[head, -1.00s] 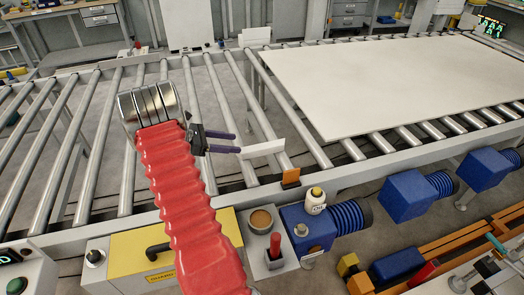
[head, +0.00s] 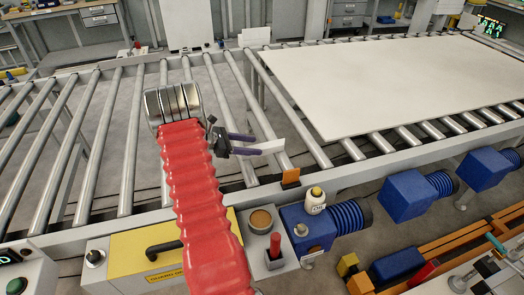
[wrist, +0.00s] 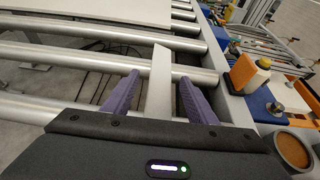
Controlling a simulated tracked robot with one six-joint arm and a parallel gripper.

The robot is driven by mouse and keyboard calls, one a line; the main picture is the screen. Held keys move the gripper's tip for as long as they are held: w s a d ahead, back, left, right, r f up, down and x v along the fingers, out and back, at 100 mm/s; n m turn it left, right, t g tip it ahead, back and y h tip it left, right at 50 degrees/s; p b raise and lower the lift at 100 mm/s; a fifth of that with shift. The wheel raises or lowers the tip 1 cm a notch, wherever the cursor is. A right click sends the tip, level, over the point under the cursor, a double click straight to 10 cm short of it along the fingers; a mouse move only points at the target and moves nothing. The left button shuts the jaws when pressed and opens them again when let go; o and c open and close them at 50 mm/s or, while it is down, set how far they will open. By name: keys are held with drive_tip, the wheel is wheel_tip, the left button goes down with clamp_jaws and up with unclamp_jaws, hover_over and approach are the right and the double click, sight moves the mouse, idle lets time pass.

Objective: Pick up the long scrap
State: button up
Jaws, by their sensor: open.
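The long scrap is a narrow white strip (head: 272,146) lying on the rollers near the conveyor's front rail. My gripper (head: 258,145) has its two purple fingers spread and pointing right at the strip, with the fingertips overlapping its left part. In the wrist view, the strip (wrist: 160,85) runs lengthwise between the open fingers (wrist: 160,77), with a gap on each side.
A large white board (head: 390,80) covers the rollers at right. A white bottle with a yellow cap (head: 315,200) stands on a blue motor (head: 308,228). The rollers at left are bare.

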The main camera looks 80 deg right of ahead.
sight(262, 146)
drive_tip(key=shift+x, duration=2.6)
drive_tip(key=shift+r, duration=0.1)
drive_tip(key=shift+c, duration=0.4)
drive_tip(key=c, duration=1.2)
